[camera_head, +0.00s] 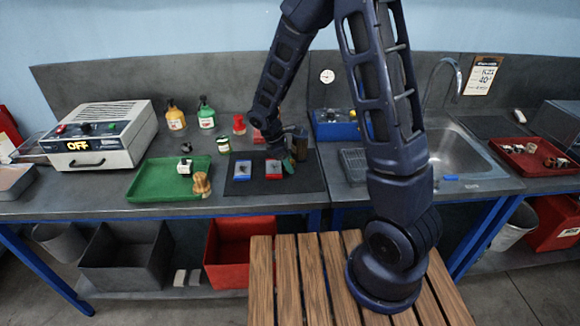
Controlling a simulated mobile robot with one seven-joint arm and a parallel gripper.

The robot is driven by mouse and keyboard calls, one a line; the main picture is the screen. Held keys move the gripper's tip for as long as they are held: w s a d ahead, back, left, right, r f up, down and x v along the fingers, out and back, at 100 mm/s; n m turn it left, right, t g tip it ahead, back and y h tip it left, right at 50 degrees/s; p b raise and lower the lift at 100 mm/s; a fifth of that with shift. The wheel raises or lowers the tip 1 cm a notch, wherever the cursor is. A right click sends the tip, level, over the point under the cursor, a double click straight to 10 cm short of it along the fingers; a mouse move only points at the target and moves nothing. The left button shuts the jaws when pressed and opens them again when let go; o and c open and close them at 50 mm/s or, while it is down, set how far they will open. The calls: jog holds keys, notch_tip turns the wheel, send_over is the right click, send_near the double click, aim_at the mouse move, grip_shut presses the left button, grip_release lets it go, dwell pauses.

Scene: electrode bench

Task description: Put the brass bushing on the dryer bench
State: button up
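A small gold-brown piece (201,185) stands at the front right corner of the green tray (150,183); I cannot tell whether it is the brass bushing. Small pieces (548,160) in the red tray (524,166) at the far right are too small to name. The dryer (98,135), a pale box reading OFF, stands on the left bench (110,208). My gripper (287,160) is low over the back right of the black mat (308,184), close to a red-and-grey block (274,169). Its fingers are too small and dark to tell what they hold.
A blue-and-grey block (242,169) lies on the mat. A dark brown cylinder (300,146) stands beside my gripper. Bottles (206,114) stand behind the green tray. A sink (455,160) with a tap is at right. Bare bench shows along the front edge.

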jog(key=c, duration=1)
jog(key=shift+r, duration=0.1)
notch_tip(320, 180, up, 19)
jog(key=w+d+r+m+g+y, duration=0.1)
jog(key=w+d+m, duration=0.5)
jog(key=w, duration=0.3)
jog(key=w+d+r+m+g+y, duration=0.2)
jog(key=w+d+m, duration=0.4)
jog(key=w+d, duration=0.3)
jog(key=w+d+r+m+g+y, duration=0.1)
jog(key=w+d+m, duration=0.5)
jog(key=w, duration=0.3)
jog(key=shift+w+d+r+g, duration=0.1)
jog(key=shift+d+r+g, duration=0.1)
jog(key=shift+d, duration=0.25)
jog(key=shift+w+d+r+g, duration=0.1)
jog(key=shift+d+r, duration=0.05)
jog(key=shift+d, duration=0.25)
